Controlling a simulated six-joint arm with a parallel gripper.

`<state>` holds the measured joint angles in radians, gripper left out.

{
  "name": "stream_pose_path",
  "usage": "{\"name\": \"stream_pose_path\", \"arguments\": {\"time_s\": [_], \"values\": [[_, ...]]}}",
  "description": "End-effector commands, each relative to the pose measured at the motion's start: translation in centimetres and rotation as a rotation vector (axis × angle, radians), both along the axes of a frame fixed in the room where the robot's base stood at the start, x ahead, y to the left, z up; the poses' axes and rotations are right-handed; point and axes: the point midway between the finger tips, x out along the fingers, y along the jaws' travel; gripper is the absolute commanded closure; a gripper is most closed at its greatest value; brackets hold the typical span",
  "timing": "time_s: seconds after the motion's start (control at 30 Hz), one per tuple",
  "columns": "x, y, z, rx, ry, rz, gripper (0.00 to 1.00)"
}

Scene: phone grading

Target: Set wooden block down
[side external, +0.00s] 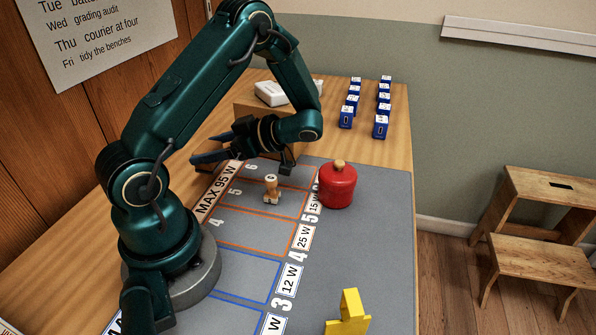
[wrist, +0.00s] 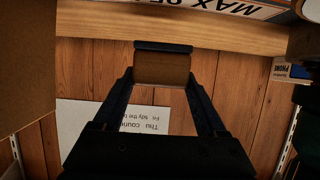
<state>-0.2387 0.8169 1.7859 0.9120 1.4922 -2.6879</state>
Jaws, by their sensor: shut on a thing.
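My gripper (side external: 212,155) is at the far left part of the bench, low and pointing left, with its dark fingers side by side. In the wrist view the fingers are shut on a brown wooden block (wrist: 162,69), which sits between the two tips. In the side view the block is hard to make out against the wood behind it. I cannot tell whether it touches the bench.
A brown box (side external: 248,117) stands behind my wrist with a white item on it. A small wooden figure-like piece (side external: 271,188), a red canister (side external: 338,186) and a yellow piece (side external: 348,314) stand on the grey mat (side external: 380,250). Several blue boxes (side external: 347,117) stand at the back.

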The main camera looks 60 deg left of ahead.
Motion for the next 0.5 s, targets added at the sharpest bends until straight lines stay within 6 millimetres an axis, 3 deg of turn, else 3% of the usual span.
{"name": "stream_pose_path", "arguments": {"time_s": [0.33,0.5], "values": [[0.0,0.0,-3.5,-0.001,0.004,-0.004,0.91],[0.0,0.0,-4.1,0.000,0.000,-0.003,0.91]]}}
